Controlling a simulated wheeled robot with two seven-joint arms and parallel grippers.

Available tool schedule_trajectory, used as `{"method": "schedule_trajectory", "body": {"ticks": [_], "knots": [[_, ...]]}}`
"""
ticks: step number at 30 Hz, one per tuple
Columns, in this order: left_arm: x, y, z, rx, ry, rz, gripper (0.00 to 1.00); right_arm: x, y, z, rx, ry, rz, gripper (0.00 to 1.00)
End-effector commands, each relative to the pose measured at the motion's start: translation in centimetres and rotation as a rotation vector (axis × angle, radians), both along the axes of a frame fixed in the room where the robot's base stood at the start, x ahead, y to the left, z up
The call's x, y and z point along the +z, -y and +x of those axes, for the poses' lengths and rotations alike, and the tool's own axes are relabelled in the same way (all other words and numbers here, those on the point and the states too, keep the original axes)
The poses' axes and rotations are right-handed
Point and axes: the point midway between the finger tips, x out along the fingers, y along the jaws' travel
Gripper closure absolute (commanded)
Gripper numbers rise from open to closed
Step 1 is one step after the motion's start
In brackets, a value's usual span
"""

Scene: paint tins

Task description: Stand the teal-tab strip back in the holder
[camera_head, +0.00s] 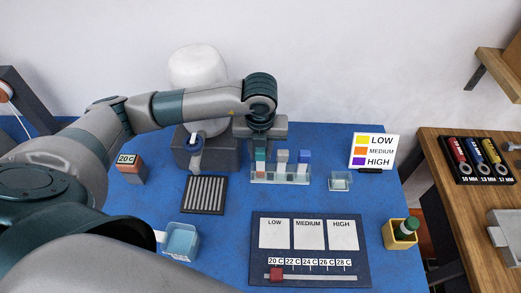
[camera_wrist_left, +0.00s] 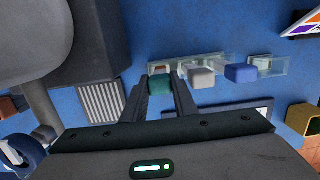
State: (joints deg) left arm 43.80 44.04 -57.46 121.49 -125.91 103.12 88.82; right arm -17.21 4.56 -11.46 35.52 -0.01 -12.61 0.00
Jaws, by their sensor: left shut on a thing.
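My left gripper (camera_head: 261,150) points down over the left end of the clear strip holder (camera_head: 293,182). It is shut on the teal-tab strip (camera_head: 260,169), whose lower part shows below the fingers at the holder's left end. I cannot tell whether it rests on the bottom. In the left wrist view the teal tab (camera_wrist_left: 161,83) sits between the two fingers. A grey-tab strip (camera_head: 282,157) and a blue-tab strip (camera_head: 304,157) stand in the holder to the right. My right gripper is not in view.
A dark slotted rack (camera_head: 203,195) lies left of the holder and a small clear dish (camera_head: 340,181) right of it. A LOW/MEDIUM/HIGH board (camera_head: 310,280) lies in front. A colour key sign (camera_head: 374,151), a yellow box (camera_head: 399,236) and a light-blue tub (camera_head: 180,242) stand around.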

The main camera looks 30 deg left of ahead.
Motion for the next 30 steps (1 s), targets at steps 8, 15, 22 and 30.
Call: {"method": "schedule_trajectory", "body": {"ticks": [8,15,22,30], "knots": [[-0.4,0.0,0.0,0.0,0.0,0.0,0.65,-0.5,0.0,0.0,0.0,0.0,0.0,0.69],[-0.4,0.0,0.0,0.0,0.0,0.0,0.56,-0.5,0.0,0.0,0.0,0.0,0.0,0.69],[-0.3,0.0,0.0,0.0,-0.001,0.0,0.56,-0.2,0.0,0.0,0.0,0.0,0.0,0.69],[1.9,0.1,-0.2,-0.001,0.001,0.0,0.56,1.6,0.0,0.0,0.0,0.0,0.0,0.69]]}}
